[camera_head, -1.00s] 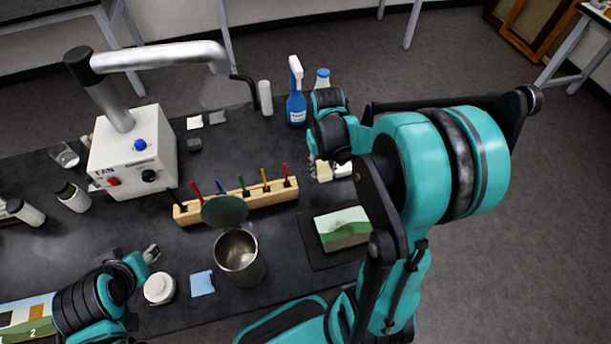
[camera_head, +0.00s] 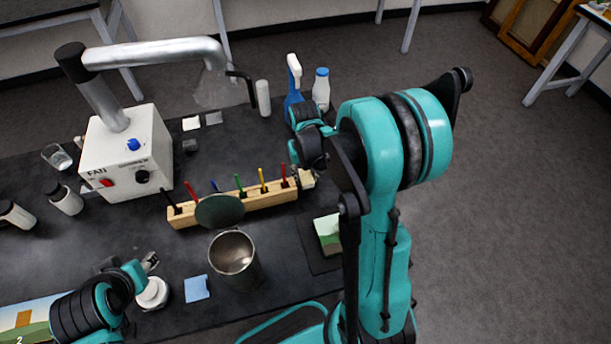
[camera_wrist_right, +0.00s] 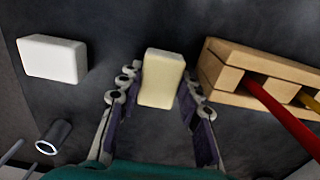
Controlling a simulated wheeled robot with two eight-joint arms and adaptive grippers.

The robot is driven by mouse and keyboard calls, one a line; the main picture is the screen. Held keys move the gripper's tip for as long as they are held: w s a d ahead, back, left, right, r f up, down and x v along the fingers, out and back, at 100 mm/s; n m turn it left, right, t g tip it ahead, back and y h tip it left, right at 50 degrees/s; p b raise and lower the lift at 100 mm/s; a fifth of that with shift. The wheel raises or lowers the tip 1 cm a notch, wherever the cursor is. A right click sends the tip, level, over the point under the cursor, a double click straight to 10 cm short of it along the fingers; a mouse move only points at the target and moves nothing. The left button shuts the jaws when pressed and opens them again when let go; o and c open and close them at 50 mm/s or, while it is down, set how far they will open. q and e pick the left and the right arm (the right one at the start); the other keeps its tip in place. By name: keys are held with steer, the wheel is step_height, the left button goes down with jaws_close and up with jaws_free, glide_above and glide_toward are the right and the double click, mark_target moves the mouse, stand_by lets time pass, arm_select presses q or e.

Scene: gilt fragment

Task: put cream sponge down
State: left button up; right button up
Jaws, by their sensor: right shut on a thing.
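The cream sponge (camera_wrist_right: 162,78) is a small pale block between the two fingers of my right gripper (camera_wrist_right: 155,100), which is shut on it. In the head view the cream sponge (camera_head: 306,180) shows just off the right end of the wooden rack, below my right gripper (camera_head: 301,166). I cannot tell whether its underside touches the table. A white block (camera_wrist_right: 53,58) lies to the left in the right wrist view; my arm hides it in the head view. My left gripper (camera_head: 149,262) is at the lower left, behind a round white container (camera_head: 153,292); its opening is unclear.
The wooden rack (camera_head: 258,199) with several coloured sticks is close beside the sponge. A metal cup (camera_head: 234,256), a blue square (camera_head: 196,288) and a green-and-white block (camera_head: 327,232) stand nearer. A spray bottle (camera_head: 293,82) and a white bottle (camera_head: 321,90) are behind.

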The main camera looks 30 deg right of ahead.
mark_target(305, 176)
steer(key=shift+f+b, duration=0.3)
steer(key=o, duration=0.9)
steer(key=shift+s, duration=0.15)
steer(key=shift+o, duration=0.2)
steer(key=shift+f, duration=0.15)
steer(key=shift+r, duration=0.3)
step_height(305, 176, up, 12)
steer(key=p, duration=0.4)
steer(key=shift+w+r+p, duration=0.2)
steer(key=shift+p, duration=0.15)
steer(key=shift+s+f, duration=0.1)
